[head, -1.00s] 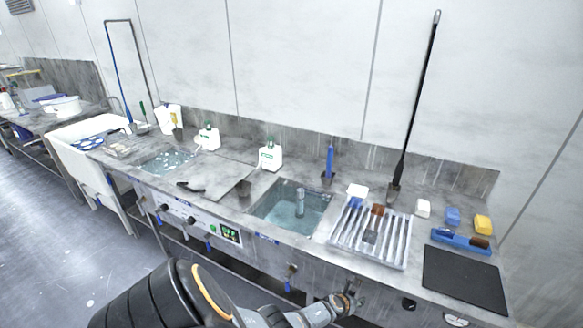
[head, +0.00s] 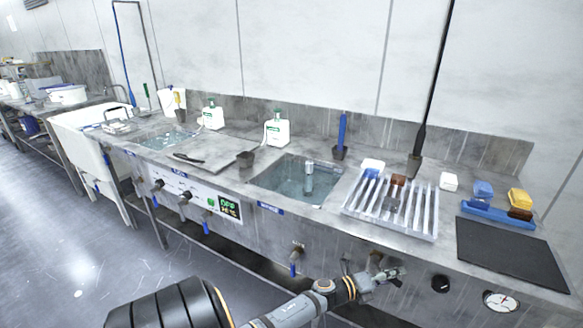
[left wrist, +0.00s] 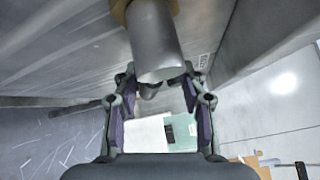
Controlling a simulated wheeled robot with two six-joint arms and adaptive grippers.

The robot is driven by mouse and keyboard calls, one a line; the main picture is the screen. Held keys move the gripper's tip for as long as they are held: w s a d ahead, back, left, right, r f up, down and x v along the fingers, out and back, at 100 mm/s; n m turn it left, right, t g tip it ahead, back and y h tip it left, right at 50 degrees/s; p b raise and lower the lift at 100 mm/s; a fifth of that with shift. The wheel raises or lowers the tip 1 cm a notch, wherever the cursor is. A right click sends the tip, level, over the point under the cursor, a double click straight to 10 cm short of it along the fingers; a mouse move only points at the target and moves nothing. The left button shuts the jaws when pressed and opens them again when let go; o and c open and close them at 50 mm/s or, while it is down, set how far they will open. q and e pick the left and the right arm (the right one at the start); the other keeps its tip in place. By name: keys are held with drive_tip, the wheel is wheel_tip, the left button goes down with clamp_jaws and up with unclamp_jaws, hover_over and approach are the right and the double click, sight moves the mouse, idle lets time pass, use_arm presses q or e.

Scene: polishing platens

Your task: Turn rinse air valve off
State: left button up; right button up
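A metal cylinder (left wrist: 155,45) with a brass-coloured collar hangs in front of my left gripper in the left wrist view; it looks like part of a valve. Its lower end is between the two spread fingertips of my left gripper (left wrist: 160,75), and I cannot tell whether they touch it. In the head view my left gripper (head: 390,273) is at the bench's front panel, below the slotted rack. A small brownish fitting (head: 375,258) shows just behind it, mostly hidden. The valve's handle position cannot be made out. My right gripper is out of view.
A blue-handled tap (head: 293,268) hangs from the panel left of the gripper. A black knob (head: 440,284) and a round gauge (head: 500,302) are to its right. The slotted rack (head: 433,238) and a water basin (head: 262,190) are above on the bench.

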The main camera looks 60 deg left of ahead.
use_arm(q)
drive_tip(key=shift+s+a+r+n+t+b, duration=0.1)
drive_tip(key=shift+s+n+t+b, duration=0.45)
drive_tip(key=shift+b, duration=0.55)
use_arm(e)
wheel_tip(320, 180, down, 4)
use_arm(q)
drive_tip(key=p+v, duration=0.1)
drive_tip(key=v, duration=0.8)
drive_tip(key=s+a+f+n+g+y+p, duration=0.4)
drive_tip(key=s+a+f+n+y+p, duration=0.1)
drive_tip(key=a+f+n+p, duration=0.45)
drive_tip(key=s+d+f+n+g+y+p, duration=0.1)
drive_tip(key=s+f+n+g+y+p, duration=0.1)
drive_tip(key=s+f+n+g+p, duration=0.4)
drive_tip(key=shift+s+d+f+n, duration=0.4)
drive_tip(key=shift+s+f+n, duration=0.6)
drive_tip(key=shift+s+f, duration=2.4)
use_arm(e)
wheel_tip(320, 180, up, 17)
use_arm(q)
drive_tip(key=shift+v, duration=0.9)
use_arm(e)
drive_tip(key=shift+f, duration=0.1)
